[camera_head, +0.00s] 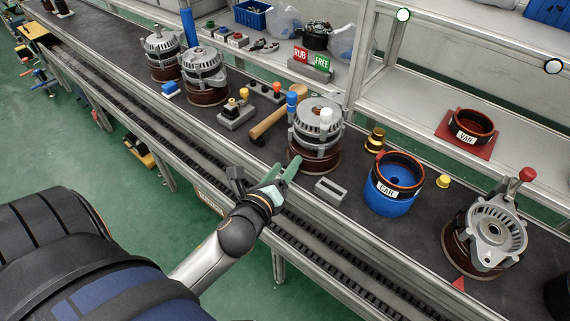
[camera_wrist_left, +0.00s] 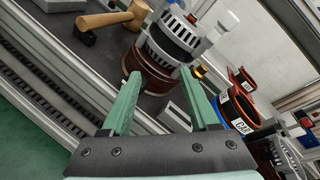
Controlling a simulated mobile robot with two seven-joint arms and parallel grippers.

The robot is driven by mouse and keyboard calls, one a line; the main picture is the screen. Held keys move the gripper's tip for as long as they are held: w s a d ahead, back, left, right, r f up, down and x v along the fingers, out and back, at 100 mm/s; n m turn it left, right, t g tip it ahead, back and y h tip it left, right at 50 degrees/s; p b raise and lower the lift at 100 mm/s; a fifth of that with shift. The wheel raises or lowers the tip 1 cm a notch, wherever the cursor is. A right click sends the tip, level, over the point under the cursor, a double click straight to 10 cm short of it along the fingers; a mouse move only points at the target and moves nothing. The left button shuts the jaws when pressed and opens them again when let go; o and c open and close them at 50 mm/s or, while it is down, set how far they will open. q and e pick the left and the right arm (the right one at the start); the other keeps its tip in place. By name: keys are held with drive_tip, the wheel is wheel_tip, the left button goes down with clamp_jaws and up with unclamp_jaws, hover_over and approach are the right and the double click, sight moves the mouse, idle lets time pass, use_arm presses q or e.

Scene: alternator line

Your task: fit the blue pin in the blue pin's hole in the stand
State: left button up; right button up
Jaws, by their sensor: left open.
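A blue pin (camera_head: 291,101) stands upright by the upper left side of the middle alternator (camera_head: 318,125); I cannot tell whether it sits in the alternator or behind it. A dark stand (camera_head: 264,92) with an orange-topped pin (camera_head: 277,88) is just left of it, partly hidden; its holes are too small to make out. My left gripper (camera_head: 281,167) is open and empty, in front of the alternator's copper-brown base, apart from the blue pin. In the left wrist view its two green fingers (camera_wrist_left: 160,76) are spread, with the alternator (camera_wrist_left: 172,40) beyond them. My right gripper is not in view.
A wooden mallet (camera_head: 268,124) lies left of the alternator. A grey slotted block (camera_head: 331,190) lies right of my gripper. A blue container with a ring (camera_head: 383,197), a brass part (camera_head: 375,140) and another alternator (camera_head: 490,230) are further right. The conveyor (camera_head: 330,243) runs along the front.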

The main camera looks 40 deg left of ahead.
use_arm(q)
drive_tip(key=s+d+f+n+g+h, duration=0.2)
drive_tip(key=s+d+f+n, duration=0.3)
drive_tip(key=f+n, duration=0.5)
drive_tip(key=s+d+f+n+g+h, duration=0.3)
drive_tip(key=s+d+f+n, duration=0.2)
drive_tip(key=s+f+n, duration=0.4)
drive_tip(key=f+n, duration=0.1)
drive_tip(key=n, duration=0.3)
drive_tip(key=shift+s+d+n+g+h, duration=0.2)
drive_tip(key=shift+d+n+g+h, duration=0.1)
drive_tip(key=shift+n+g, duration=0.1)
